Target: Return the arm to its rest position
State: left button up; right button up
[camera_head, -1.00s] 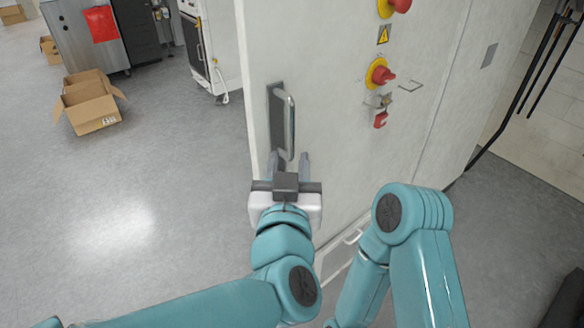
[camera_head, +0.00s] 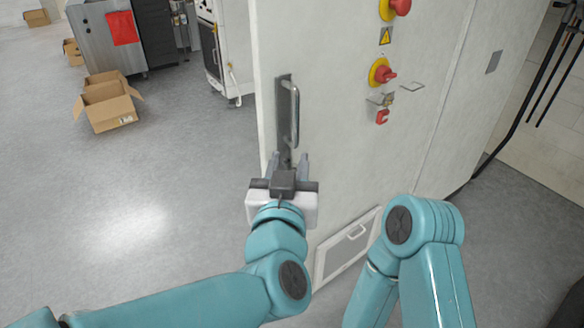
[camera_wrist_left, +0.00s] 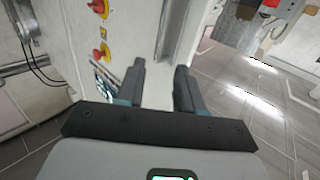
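My left gripper (camera_head: 287,163) is in front of the white cabinet (camera_head: 340,130), just below the grey door handle (camera_head: 292,112). Its two fingers are apart with nothing between them. In the left wrist view the open fingers (camera_wrist_left: 160,88) point toward the cabinet, and part of the handle (camera_wrist_left: 172,30) shows ahead of them, apart from the fingertips. My right arm (camera_head: 425,235) is folded at the lower right of the head view. Its gripper is not visible.
The cabinet face carries red knobs (camera_head: 383,74) to the right of the handle. A low vent panel (camera_head: 348,246) is beside my arms. An open cardboard box (camera_head: 110,108) lies on the floor at the left.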

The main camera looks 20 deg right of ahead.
dwell(0.4)
pick_arm(q)
jog(key=shift+s, duration=0.15)
